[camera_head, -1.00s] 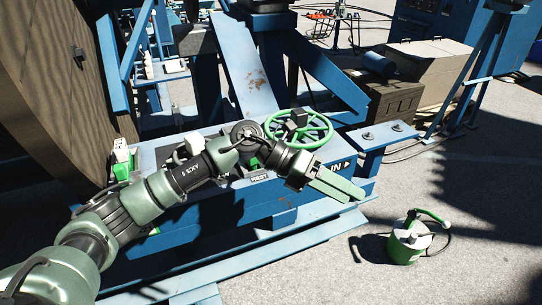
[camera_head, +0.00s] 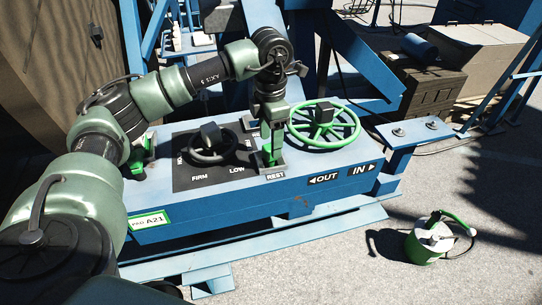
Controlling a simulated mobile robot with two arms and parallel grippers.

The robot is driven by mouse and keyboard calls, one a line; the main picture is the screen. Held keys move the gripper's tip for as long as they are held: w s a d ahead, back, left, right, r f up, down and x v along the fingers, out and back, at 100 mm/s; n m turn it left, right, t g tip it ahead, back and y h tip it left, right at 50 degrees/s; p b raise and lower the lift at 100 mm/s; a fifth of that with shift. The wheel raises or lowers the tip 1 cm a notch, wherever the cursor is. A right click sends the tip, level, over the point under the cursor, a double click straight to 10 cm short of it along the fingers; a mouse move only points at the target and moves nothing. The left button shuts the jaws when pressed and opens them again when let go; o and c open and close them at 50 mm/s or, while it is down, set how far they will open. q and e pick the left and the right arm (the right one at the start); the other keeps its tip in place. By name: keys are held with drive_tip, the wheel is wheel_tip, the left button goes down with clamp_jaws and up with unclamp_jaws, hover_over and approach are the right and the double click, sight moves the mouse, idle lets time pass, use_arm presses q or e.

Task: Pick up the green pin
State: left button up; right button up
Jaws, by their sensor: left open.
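My left gripper (camera_head: 272,146) comes down over the blue bench (camera_head: 225,200), its green fingers pointing down just above the REST label. It is open. A small green upright part (camera_head: 268,157) shows between and below the fingers at the REST spot. It may be the green pin, but the fingers hide most of it, and I cannot tell whether they touch it. Another green fitting (camera_head: 147,150) stands at the bench's left end, partly behind my arm. My right gripper is not in view.
A green handwheel (camera_head: 324,124) stands close to the right of the gripper. A black knob (camera_head: 212,142) on the dark panel marked FIRM and LOW is to the left. A green-and-white canister (camera_head: 430,238) stands on the clear ground at right. Brown crates (camera_head: 425,92) are behind.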

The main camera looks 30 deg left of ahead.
sight(270, 165)
use_arm(q)
drive_tip(key=shift+a+f+p, duration=0.2)
drive_tip(key=shift+f+p, duration=0.2)
drive_tip(key=shift+f, duration=1.25)
clamp_jaws()
drive_tip(key=shift+d, duration=0.1)
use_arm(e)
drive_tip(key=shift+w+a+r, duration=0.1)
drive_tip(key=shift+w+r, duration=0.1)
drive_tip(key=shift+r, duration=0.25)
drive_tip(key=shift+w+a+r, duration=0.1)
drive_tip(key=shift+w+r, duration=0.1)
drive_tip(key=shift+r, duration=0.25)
use_arm(q)
drive_tip(key=shift+w+r, duration=0.1)
